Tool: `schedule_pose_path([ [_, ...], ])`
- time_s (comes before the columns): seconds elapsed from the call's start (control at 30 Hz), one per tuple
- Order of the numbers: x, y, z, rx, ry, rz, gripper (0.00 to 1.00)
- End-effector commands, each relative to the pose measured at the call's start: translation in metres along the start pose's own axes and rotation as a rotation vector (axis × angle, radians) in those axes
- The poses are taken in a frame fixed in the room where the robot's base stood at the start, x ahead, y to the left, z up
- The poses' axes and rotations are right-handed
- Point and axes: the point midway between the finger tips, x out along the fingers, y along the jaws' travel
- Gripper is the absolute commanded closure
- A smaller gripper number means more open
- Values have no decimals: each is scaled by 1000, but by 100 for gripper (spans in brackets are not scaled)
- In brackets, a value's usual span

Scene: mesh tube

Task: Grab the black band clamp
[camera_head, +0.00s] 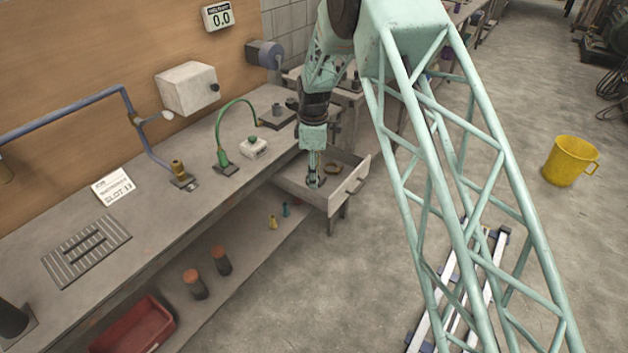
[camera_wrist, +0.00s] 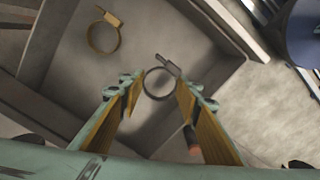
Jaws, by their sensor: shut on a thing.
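The black band clamp (camera_wrist: 149,91) is a thin dark ring with a small screw housing at its upper right. In the wrist view it sits between the two fingertips of my gripper (camera_wrist: 158,90), over the floor of an open drawer (camera_wrist: 217,115). My gripper is shut on the clamp, with a finger on each side of the ring. In the head view my gripper (camera_head: 313,182) reaches down into the drawer (camera_head: 333,197), and I cannot make out the black clamp there. A brass-coloured band clamp (camera_wrist: 90,38) lies apart in the drawer, to the upper left.
The drawer walls stand close around my gripper. A yellow bucket (camera_head: 570,162) stands on the open floor at right.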

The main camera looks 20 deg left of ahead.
Motion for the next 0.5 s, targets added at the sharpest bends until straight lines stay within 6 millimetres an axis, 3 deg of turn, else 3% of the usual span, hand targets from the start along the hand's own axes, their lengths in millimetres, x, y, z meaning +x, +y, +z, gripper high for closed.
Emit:
schedule_pose_path([
  [0.3, -47, 0, 0, 0, 0, 1, 78],
  [0.5, -65, 0, 0, 0, 0, 0, 78],
])
